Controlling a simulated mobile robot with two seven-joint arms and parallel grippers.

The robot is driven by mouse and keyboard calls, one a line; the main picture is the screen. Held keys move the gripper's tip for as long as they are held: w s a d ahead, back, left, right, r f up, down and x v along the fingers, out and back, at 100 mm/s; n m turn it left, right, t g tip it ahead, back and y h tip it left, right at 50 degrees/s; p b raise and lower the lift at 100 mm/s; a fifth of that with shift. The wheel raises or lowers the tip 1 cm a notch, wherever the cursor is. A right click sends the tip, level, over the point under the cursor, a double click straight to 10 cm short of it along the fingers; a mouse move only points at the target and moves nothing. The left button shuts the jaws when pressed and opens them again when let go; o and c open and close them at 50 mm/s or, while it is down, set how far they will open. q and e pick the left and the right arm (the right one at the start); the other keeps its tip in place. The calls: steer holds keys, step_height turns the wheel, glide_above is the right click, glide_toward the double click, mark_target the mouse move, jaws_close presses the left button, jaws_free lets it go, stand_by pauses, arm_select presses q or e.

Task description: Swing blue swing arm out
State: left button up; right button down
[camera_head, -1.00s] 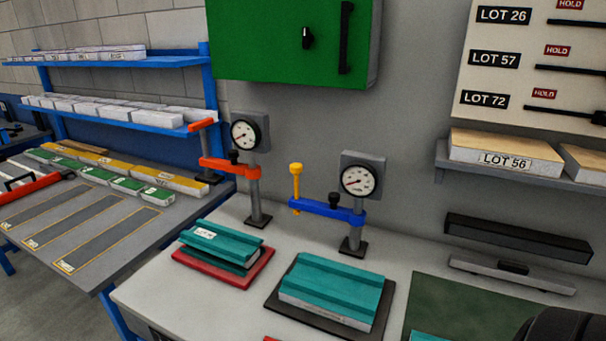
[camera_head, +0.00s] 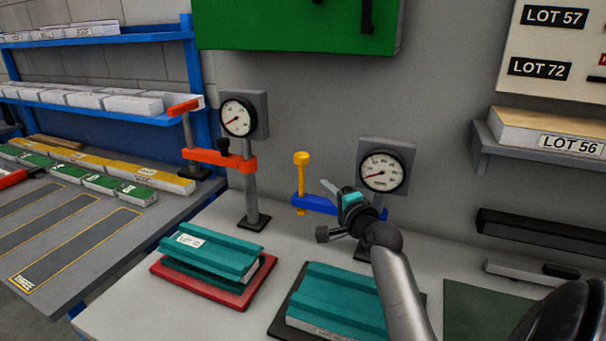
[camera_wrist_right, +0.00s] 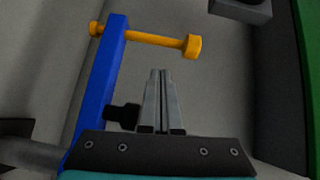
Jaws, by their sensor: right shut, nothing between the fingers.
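The blue swing arm (camera_head: 316,204) reaches left from the post below the right dial gauge (camera_head: 385,171). A yellow pin (camera_head: 301,184) with a wide head stands upright through its free end. My right gripper (camera_head: 328,187) is in front of the blue arm and hides part of its right side. In the right wrist view the blue arm (camera_wrist_right: 100,95) rises left of my right gripper (camera_wrist_right: 158,72), and the yellow pin (camera_wrist_right: 150,36) crosses beyond the fingertips. The fingers are shut and empty, apart from the pin. My left gripper is not in view.
An orange swing arm (camera_head: 215,158) on its own post with a dial gauge (camera_head: 238,117) stands to the left. Teal panels lie on a red base (camera_head: 168,270) and a black base (camera_head: 283,318) on the bench. A green cabinet (camera_head: 290,25) hangs above.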

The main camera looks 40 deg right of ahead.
steer(key=d+m, duration=0.1)
steer(key=d, duration=0.1)
steer(key=r+b, duration=0.1)
glide_above(309, 196)
steer(key=shift+d+r+h, duration=0.15)
steer(key=shift+d+h, duration=0.25)
steer(key=shift+d, duration=0.05)
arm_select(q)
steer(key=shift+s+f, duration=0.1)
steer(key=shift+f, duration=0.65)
arm_select(e)
steer(key=shift+s+a, duration=0.15)
steer(key=shift+a, duration=0.35)
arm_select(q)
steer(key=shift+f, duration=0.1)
